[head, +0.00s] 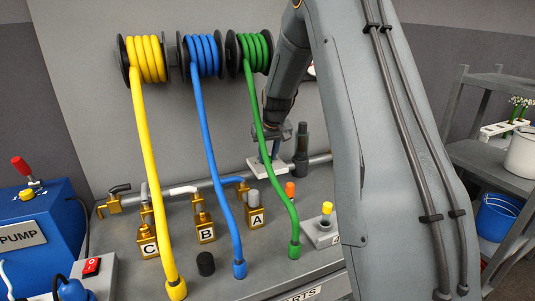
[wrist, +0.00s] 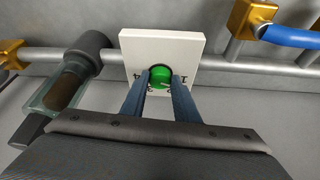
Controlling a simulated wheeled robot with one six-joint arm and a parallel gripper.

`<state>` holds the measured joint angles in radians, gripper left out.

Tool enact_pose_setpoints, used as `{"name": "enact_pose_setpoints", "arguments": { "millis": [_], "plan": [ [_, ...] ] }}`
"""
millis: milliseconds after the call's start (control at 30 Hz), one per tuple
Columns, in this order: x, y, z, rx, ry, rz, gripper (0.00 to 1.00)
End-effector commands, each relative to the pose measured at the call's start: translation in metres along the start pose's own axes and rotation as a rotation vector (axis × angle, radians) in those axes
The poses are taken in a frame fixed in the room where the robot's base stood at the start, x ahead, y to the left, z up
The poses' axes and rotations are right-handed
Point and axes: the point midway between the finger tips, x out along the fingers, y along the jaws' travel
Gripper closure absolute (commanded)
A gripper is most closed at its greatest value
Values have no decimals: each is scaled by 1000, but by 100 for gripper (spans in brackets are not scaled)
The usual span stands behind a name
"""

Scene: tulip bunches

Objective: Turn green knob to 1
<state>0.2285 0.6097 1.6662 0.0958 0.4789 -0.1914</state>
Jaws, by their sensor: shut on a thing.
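The green knob (wrist: 160,76) sits on a white square plate (wrist: 197,44) in the wrist view. My gripper (wrist: 160,82) has one finger on each side of the knob and is shut on it. A "1" shows right of the knob and a "4" left of it; other marks below are partly hidden by my fingers. Which number the knob points to I cannot tell.
A grey pipe (wrist: 225,67) runs behind the plate, with a dark-capped glass cylinder (wrist: 67,88) at left. Yellow (head: 154,190), blue (head: 212,170) and green (head: 270,150) hoses hang from reels. Brass valves labelled A (head: 256,217), B and C stand in front.

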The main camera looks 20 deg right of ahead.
Motion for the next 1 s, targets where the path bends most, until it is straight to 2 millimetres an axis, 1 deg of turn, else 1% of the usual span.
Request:
{"name": "enact_pose_setpoints", "arguments": {
  "millis": [200,500,533,600,633,900,1000],
  "plan": [
    [0,0,0,-53,2,-22,95],
    [0,0,0,-57,2,-22,95],
    [0,0,0,-57,2,-22,69],
    [0,0,-1,-56,2,-22,57],
    [0,0,0,-56,2,-22,54],
    [0,0,0,-55,2,-22,54],
    [-4,1,-1,-55,3,-22,54]
  ]
}}
